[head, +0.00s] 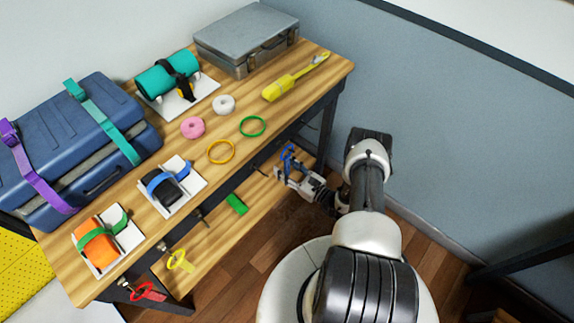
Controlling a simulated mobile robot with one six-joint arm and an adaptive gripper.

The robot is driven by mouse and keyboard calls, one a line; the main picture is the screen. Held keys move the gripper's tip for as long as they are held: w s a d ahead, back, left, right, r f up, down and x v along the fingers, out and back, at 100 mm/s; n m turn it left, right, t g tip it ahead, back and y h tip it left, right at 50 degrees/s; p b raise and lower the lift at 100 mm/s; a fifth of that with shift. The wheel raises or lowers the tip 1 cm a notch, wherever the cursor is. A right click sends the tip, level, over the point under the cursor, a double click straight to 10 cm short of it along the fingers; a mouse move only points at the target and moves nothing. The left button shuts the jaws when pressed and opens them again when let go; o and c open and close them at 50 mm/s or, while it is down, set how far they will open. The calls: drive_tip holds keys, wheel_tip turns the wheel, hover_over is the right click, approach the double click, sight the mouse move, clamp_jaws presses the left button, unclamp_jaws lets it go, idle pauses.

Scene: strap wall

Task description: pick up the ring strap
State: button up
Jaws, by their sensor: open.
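Which item is the ring strap I cannot tell for sure; several loops show. A red loop with a tail (147,292) and a yellow loop with a tail (180,261) are at the bench's front side, near small pegs. An orange-yellow ring (221,151) and a green ring (253,126) lie flat on the bench top. My gripper (284,168) is open, low beside the bench's front right part, to the right of the red and yellow loops and apart from them. A blue part shows at its fingers; whether it is a separate strap is unclear.
The wooden bench (285,110) holds a blue case (75,135), a grey case (240,35), strapped rolls, pink and white rolls, and a yellow brush (295,78). A green block (236,204) lies on the lower shelf (215,235). A grey wall stands right.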

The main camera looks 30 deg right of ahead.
drive_tip(key=shift+c, duration=0.3)
clamp_jaws()
drive_tip(key=shift+r, duration=0.15)
